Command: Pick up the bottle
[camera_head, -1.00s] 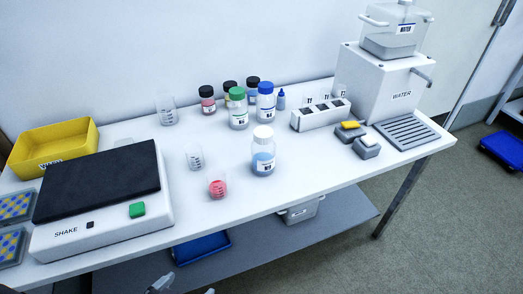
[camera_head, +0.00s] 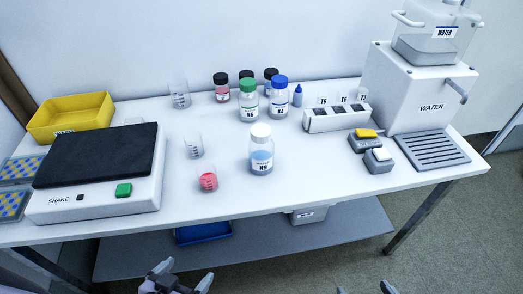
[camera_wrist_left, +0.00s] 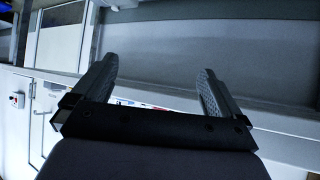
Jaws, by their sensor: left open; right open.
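Several bottles stand upright on the white bench. A white-capped bottle with blue contents (camera_head: 261,155) stands nearest the front edge. Behind it are a green-capped bottle (camera_head: 248,103) and a blue-capped bottle (camera_head: 279,100). Black-capped bottles, one with pink contents (camera_head: 222,90), stand further back. Which one the task means cannot be told. My left gripper (camera_head: 186,273) is open and empty in front of the bench, low and left of the bottles; its spread fingers also show in the left wrist view (camera_wrist_left: 155,92). My right gripper (camera_head: 364,289) is open at the bottom edge, mostly cut off.
Beakers, one with pink liquid (camera_head: 208,180), stand left of the white-capped bottle. A shaker (camera_head: 95,204) and yellow tray (camera_head: 70,118) are at left. A rack (camera_head: 335,122), small blocks (camera_head: 378,160) and the water dispenser (camera_head: 405,90) are at right. The front bench strip is clear.

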